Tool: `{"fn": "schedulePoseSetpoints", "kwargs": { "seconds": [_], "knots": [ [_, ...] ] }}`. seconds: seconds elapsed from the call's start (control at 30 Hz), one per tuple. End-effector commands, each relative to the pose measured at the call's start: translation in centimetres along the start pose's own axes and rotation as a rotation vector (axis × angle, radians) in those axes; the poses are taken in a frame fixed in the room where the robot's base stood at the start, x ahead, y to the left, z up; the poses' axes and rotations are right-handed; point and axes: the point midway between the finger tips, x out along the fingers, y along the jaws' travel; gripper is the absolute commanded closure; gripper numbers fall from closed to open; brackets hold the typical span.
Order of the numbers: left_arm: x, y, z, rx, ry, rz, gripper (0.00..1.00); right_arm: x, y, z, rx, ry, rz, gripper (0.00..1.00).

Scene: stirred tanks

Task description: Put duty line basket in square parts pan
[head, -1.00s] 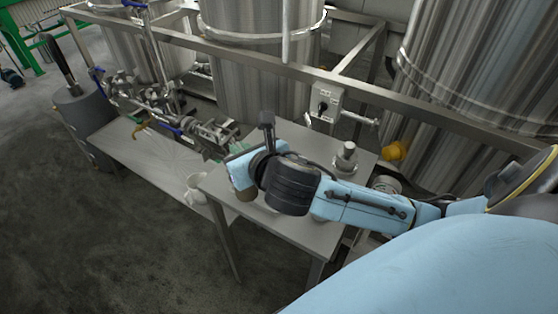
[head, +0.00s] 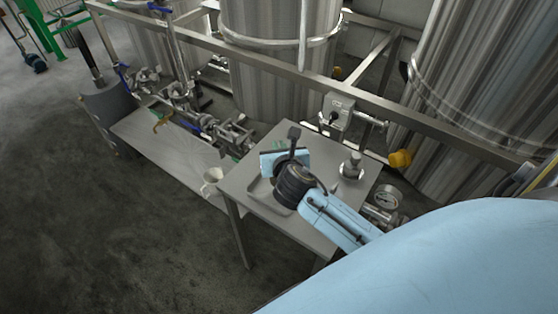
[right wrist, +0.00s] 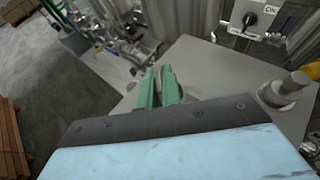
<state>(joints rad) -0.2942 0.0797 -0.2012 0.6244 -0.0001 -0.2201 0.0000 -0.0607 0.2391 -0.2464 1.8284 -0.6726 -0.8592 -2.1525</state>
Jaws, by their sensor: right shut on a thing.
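My right gripper (head: 285,162) is over the small raised table, and it also shows in the right wrist view (right wrist: 159,84). The square parts pan (head: 258,193) looks like the shallow grey metal tray on the table, just below and beside the gripper, partly covered by my arm. I cannot tell whether the held thing touches the pan. My left gripper is not in view.
A metal weight-like piece with a knob (head: 351,167) stands at the table's right side. A switch box (head: 337,113) is on the rail behind. A white jug (head: 212,181) stands on the lower bench at left. Large steel tanks (head: 280,60) and pipework close off the back.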

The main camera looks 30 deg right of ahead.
Motion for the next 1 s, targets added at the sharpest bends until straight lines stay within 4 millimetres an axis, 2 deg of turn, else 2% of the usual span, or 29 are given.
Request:
{"fn": "schedulePoseSetpoints", "kwargs": {
  "seconds": [0.13,0.33,0.73,0.77,0.9,1.0],
  "knots": [
    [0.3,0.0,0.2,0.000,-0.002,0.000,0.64,0.4,0.0,-1.0,0.000,-0.001,0.000,1.00],
    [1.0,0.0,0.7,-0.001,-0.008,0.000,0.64,1.5,0.0,-3.6,0.000,0.001,0.000,1.00],
    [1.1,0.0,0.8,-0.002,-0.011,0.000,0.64,1.7,0.0,-4.0,-0.001,-0.002,0.001,1.00],
    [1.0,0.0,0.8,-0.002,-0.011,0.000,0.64,1.7,0.0,-4.0,-0.001,-0.001,0.001,0.91],
    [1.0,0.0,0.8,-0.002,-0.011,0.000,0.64,1.6,0.0,-4.0,0.000,-0.001,0.001,0.73],
    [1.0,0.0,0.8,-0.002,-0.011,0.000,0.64,1.6,0.0,-4.0,0.000,0.000,0.001,0.72]
  ]
}}
